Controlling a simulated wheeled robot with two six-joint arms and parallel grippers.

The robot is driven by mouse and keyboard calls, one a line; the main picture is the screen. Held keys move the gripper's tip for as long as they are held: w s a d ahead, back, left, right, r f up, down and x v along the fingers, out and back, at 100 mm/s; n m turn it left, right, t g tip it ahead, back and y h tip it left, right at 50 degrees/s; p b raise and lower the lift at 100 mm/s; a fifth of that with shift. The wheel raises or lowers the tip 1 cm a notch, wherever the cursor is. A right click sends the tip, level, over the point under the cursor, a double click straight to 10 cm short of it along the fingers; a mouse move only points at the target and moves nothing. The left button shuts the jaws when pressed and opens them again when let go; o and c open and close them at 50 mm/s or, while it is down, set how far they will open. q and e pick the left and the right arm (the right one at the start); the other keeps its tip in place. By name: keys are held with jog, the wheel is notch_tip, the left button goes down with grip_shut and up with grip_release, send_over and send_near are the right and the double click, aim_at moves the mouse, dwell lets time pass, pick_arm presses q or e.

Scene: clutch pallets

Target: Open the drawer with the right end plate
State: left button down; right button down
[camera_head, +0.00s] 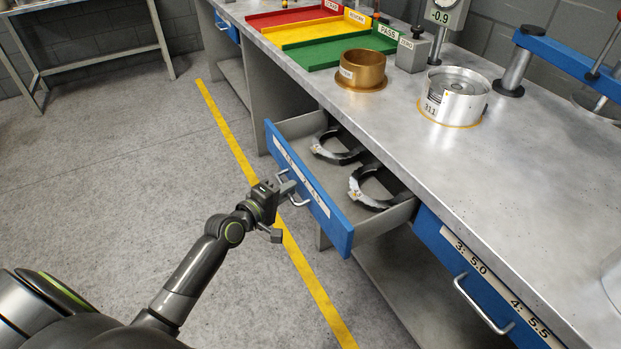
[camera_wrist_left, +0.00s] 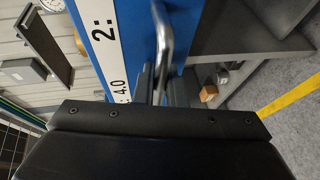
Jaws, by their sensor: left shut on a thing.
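A blue-fronted drawer (camera_head: 338,229) stands pulled out of the workbench. Two dark, curved, open-ring pieces lie in it, one farther back (camera_head: 338,153) and one nearer (camera_head: 366,187). My left gripper (camera_head: 284,187) is shut on this drawer's metal handle (camera_head: 302,200), outside the front panel. In the left wrist view the handle (camera_wrist_left: 163,38) runs down between the fingers, beside a label reading "2: 4.0" (camera_wrist_left: 106,40). A second blue drawer (camera_head: 444,243), labelled "3: 5.0" and "4: 5.5", is closed at the right. My right gripper is not in view.
The grey benchtop (camera_head: 430,150) carries a brass ring (camera_head: 361,70), a silver cylinder (camera_head: 454,97) and red, yellow and green trays (camera_head: 345,52). A blue-armed fixture (camera_head: 570,57) stands at the right.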

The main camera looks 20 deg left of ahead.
pick_arm(q)
jog(key=shift+s+a, duration=0.9)
jog(key=shift+s, duration=0.25)
jog(key=shift+s+a, duration=0.85)
jog(key=shift+s, duration=0.25)
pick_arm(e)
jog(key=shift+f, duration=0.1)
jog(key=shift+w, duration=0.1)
pick_arm(q)
jog(key=c, duration=1.5)
grip_release()
jog(key=v, duration=1.7)
jog(key=shift+s+b, duration=0.2)
jog(key=shift+b, duration=0.25)
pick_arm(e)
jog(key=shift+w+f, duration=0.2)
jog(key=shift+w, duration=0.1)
pick_arm(q)
jog(key=shift+a, duration=0.1)
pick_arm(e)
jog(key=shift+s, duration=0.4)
